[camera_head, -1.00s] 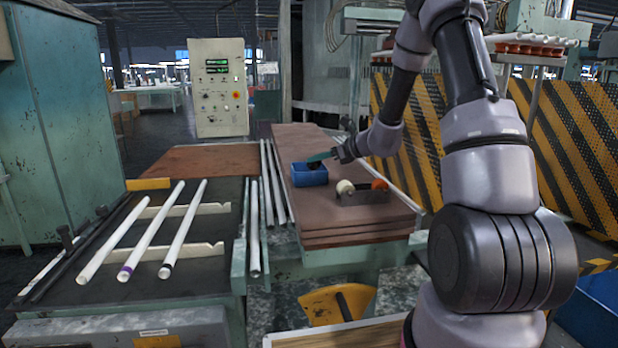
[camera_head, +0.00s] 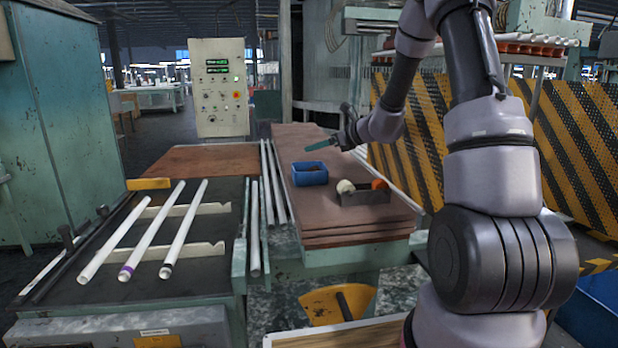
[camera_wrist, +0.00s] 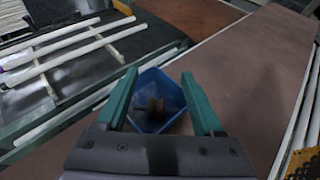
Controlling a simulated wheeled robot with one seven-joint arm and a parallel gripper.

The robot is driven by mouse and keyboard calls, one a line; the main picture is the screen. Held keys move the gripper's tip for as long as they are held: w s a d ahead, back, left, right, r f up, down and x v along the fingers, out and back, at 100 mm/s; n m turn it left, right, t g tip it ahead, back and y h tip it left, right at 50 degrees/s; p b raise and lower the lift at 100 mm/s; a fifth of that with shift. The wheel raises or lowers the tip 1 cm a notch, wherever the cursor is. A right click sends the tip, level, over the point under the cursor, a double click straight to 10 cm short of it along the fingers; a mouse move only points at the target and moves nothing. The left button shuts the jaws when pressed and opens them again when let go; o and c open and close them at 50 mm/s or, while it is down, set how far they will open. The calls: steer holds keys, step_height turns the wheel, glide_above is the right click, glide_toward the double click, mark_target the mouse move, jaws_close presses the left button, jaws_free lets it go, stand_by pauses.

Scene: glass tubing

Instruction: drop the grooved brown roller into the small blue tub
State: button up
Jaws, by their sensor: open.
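The small blue tub (camera_head: 309,174) stands on the brown board bench, left of a grey holder. In the wrist view the tub (camera_wrist: 172,82) shows between and beyond my fingers. The brown roller (camera_wrist: 156,106) lies inside the tub; only part of it shows, and its grooves are too small to make out. In the head view a bit of brown (camera_head: 312,167) shows inside the tub. My gripper (camera_head: 308,149) is open and empty, above the tub and apart from it. Its green fingers (camera_wrist: 160,82) are spread wide in the wrist view.
A grey holder (camera_head: 365,197) with a cream ball-like piece (camera_head: 345,187) and an orange one (camera_head: 379,184) stands right of the tub. White tubes (camera_head: 184,232) lie on the rack at left. The bench top (camera_head: 312,222) in front of the tub is clear.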

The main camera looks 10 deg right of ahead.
step_height(320, 180, up, 6)
stand_by(0.4)
steer(key=s+a+r+n+g, duration=0.1)
steer(key=s+r+n, duration=0.25)
steer(key=s, duration=0.25)
steer(key=s+a+r+n+g+h, duration=0.1)
steer(key=s+r+n, duration=0.1)
steer(key=s+n, duration=0.3)
steer(key=s+a+r+n+g, duration=0.1)
steer(key=s+r+n, duration=0.2)
steer(key=s, duration=0.4)
steer(key=s+d+n+h, duration=0.3)
steer(key=s+d+n, duration=0.1)
steer(key=s, duration=0.5)
steer(key=s+d+n+h, duration=0.3)
steer(key=s+n, duration=0.4)
steer(key=s, duration=0.3)
steer(key=shift+d+r+t+h, duration=0.15)
steer(key=shift+d+t+h, duration=0.15)
steer(key=shift+d, duration=0.1)
